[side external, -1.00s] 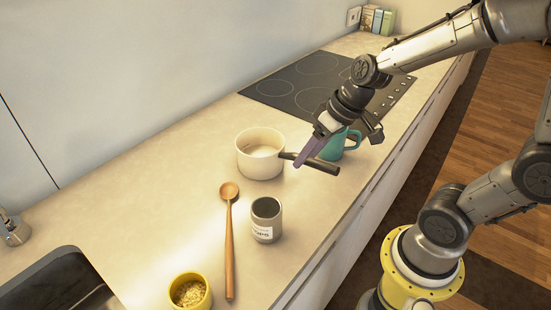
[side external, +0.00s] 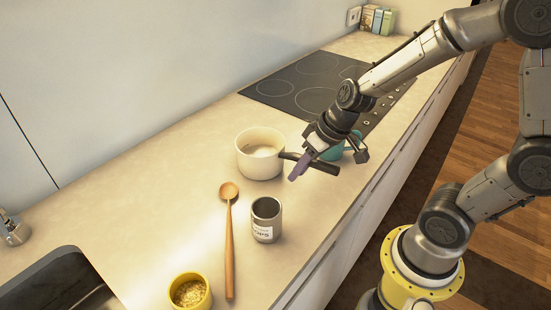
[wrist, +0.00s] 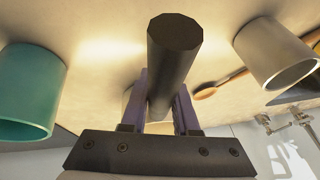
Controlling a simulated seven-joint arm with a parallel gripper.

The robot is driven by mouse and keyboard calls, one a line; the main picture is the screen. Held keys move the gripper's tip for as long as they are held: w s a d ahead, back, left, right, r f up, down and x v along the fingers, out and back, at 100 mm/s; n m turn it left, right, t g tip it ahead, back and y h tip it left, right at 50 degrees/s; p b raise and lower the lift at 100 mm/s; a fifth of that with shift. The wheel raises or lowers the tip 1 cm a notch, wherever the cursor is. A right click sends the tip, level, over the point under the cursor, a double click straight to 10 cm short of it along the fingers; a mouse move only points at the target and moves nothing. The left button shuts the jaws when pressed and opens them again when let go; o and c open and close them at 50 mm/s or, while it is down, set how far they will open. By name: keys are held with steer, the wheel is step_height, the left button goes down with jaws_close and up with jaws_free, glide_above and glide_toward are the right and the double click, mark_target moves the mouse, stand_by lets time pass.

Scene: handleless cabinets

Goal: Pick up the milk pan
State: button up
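The milk pan (side external: 258,160) is a cream pot standing upright on the counter, its dark round handle (side external: 327,166) pointing right. In the wrist view the handle (wrist: 172,62) runs toward the camera between the two purple fingers. My gripper (side external: 297,170) is at the handle, with one finger on each side of it; its fingers also show in the wrist view (wrist: 163,102). The handle hides part of the gap, so I cannot tell whether the fingers press on it. Most of the pan's body is hidden in the wrist view.
A teal mug (side external: 345,146) stands close behind the gripper, partly hidden; it also shows at left in the wrist view (wrist: 30,90). A grey labelled cup (side external: 266,222), wooden spoon (side external: 229,235) and yellow bowl (side external: 190,290) are nearer. The cooktop (side external: 310,85) lies behind.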

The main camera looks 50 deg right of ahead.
jaws_close()
steer(key=shift+w+r, duration=0.1)
steer(key=shift+r, duration=0.2)
stand_by(1.1)
